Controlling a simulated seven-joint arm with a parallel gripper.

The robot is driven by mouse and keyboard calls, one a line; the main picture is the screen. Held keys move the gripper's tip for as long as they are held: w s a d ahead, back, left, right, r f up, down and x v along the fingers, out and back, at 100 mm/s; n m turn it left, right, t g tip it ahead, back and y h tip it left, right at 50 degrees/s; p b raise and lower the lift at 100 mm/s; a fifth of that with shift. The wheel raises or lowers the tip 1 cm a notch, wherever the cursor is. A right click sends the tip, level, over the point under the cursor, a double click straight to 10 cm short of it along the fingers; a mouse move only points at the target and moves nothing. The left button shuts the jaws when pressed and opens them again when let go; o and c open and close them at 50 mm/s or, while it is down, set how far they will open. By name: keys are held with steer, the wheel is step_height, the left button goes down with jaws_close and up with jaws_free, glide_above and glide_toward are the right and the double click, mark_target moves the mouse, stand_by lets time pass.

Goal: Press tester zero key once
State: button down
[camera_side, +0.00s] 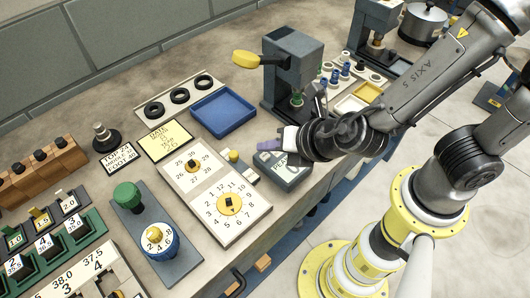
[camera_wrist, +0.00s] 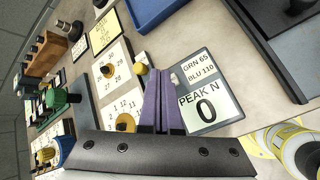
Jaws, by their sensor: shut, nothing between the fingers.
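The tester (camera_side: 287,179) is a dark grey box on the bench's front part. In the wrist view its display (camera_wrist: 205,108) reads "PEAK N 0", and a white label (camera_wrist: 198,66) above reads "GRN 65, BLU 110". My gripper (camera_side: 268,145) is at the tester's rear left edge in the side view. Its purple fingers (camera_wrist: 164,75) are shut and empty, and cover the tester's left part in the wrist view. I cannot make out the zero key; it may be behind the fingers. I cannot tell whether the fingertips touch the tester.
A dark press (camera_side: 290,70) with a yellow handle stands behind, beside a blue tray (camera_side: 222,112). The bench's front edge is close.

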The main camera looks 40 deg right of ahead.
steer(key=shift+r, duration=2.5)
steer(key=s+d+r+m+g+h, duration=0.1)
steer(key=d+r+m+h, duration=0.15)
steer(key=d+m, duration=0.6)
steer(key=s+d+r+m+g+h, duration=0.1)
steer(key=s+d+r+m, duration=0.15)
steer(key=d+m, duration=0.55)
steer(key=s+d+r+m+y, duration=0.1)
steer(key=s+d+m, duration=0.1)
steer(key=s+m, duration=0.3)
steer(key=s+d+r+m+g+y, duration=0.1)
steer(key=s+m, duration=0.3)
steer(key=m, duration=0.2)
steer(key=shift+s+d+r+m+g, duration=0.3)
steer(key=shift+s+d+r+m, duration=0.05)
steer(key=shift+s+d+r, duration=0.05)
